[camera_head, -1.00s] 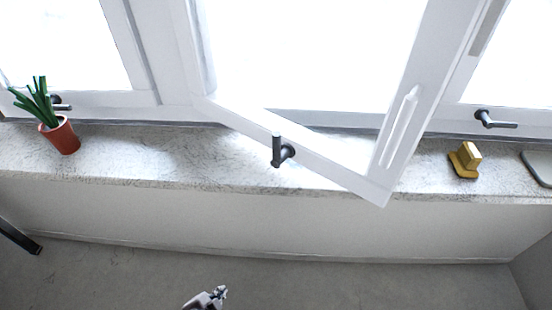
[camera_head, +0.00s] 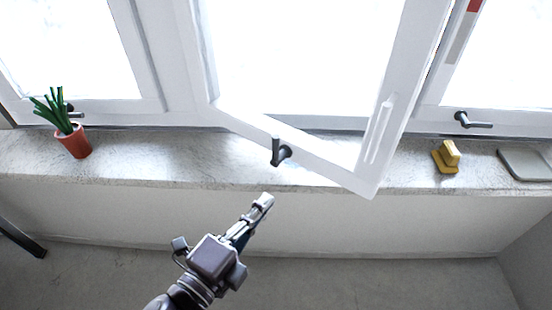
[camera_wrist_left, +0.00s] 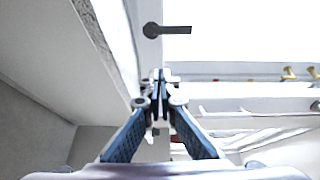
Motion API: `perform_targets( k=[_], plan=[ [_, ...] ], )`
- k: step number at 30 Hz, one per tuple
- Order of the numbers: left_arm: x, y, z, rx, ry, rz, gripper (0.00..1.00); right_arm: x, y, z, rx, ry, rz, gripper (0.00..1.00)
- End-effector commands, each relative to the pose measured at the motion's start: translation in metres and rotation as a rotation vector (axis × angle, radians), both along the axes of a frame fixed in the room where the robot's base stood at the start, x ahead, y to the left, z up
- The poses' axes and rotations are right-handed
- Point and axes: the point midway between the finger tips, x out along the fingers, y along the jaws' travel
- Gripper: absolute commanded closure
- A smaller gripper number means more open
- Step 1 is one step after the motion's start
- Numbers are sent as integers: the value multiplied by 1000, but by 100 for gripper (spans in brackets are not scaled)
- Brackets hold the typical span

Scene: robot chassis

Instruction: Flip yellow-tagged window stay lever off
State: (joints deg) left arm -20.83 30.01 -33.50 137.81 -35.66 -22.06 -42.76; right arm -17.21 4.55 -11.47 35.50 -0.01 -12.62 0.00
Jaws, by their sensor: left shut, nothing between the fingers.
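The open window sash (camera_head: 310,165) swings inward over the sill and has a dark lever handle (camera_head: 280,152) on its lower rail. A dark handle (camera_wrist_left: 166,30) also shows beyond the fingers in the left wrist view. I see no yellow tag on any dark handle. Small brass-yellow parts (camera_wrist_left: 289,74) show at the right of the left wrist view, too small to identify. My left gripper (camera_head: 264,201) is shut and empty, in front of the sill edge, below and apart from the sash handle. Its closed fingers (camera_wrist_left: 160,80) fill the middle of the wrist view. My right gripper is not in view.
On the marble sill (camera_head: 200,165) stand a potted plant (camera_head: 76,142) at the left, and a yellow block-like object (camera_head: 446,157) and grey tray (camera_head: 523,164) at the right. Another dark handle (camera_head: 470,120) is on the right window. A red mark (camera_head: 474,5) tops a grey strip.

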Motion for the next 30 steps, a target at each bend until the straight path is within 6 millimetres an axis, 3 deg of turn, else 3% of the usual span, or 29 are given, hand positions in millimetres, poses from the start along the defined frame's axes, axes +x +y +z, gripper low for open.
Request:
perform_targets(
  k=[1,5,17,23,30],
  plan=[
    [-4,-1,11,2,-20,-7,100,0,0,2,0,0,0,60],
    [-8,-3,24,7,-46,-15,100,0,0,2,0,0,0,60],
    [-7,-4,26,6,-49,-15,100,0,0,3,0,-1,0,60],
    [8,-12,29,5,-51,-15,100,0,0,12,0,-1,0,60],
    [44,-33,30,6,-51,-14,100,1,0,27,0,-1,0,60]
  ],
)
